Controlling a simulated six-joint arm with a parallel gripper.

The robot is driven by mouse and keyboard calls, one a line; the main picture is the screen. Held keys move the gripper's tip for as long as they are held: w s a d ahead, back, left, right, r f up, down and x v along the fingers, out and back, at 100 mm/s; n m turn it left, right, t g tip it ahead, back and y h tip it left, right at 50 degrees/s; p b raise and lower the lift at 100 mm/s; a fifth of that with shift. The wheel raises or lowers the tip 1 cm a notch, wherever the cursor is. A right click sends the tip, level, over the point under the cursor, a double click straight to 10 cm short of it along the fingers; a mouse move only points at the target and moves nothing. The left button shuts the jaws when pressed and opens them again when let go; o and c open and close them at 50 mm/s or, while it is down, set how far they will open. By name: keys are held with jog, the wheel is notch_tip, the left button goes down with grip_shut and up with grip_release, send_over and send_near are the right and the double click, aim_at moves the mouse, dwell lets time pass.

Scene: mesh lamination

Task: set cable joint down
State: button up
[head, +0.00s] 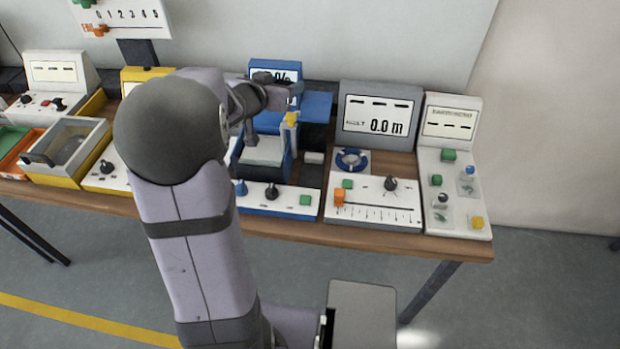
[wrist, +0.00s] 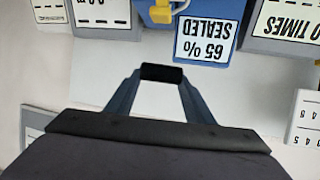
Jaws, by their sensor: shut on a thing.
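My gripper (wrist: 162,84) is shut in the wrist view, its two fingers converging on a small black piece (wrist: 162,72), which I take to be the cable joint. In the head view my gripper (head: 276,82) is at the blue sealing machine (head: 317,105), in front of its display, and the held piece cannot be made out. The display (wrist: 205,50) reads "65 % SEALED" upside down in the wrist view. My arm hides part of the machine.
A grey meter station (head: 376,103) reading 0.0 m stands to the right, then a white button panel (head: 455,200). A yellow-framed bin (head: 68,150) and other consoles stand to the left. The wooden table's front edge (head: 400,232) is narrow. Grey wall rises behind.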

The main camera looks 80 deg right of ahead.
jog(key=s+a+f+b, duration=0.3)
jog(key=s+f, duration=0.6)
jog(key=n+t+b, duration=0.2)
jog(key=t+b, duration=0.1)
jog(key=b, duration=0.1)
send_over(309, 187)
notch_tip(309, 187, down, 9)
jog(key=shift+f, duration=5)
jog(key=shift+f, duration=0.15)
jog(key=shift+f, duration=0.1)
jog(key=o, duration=0.8)
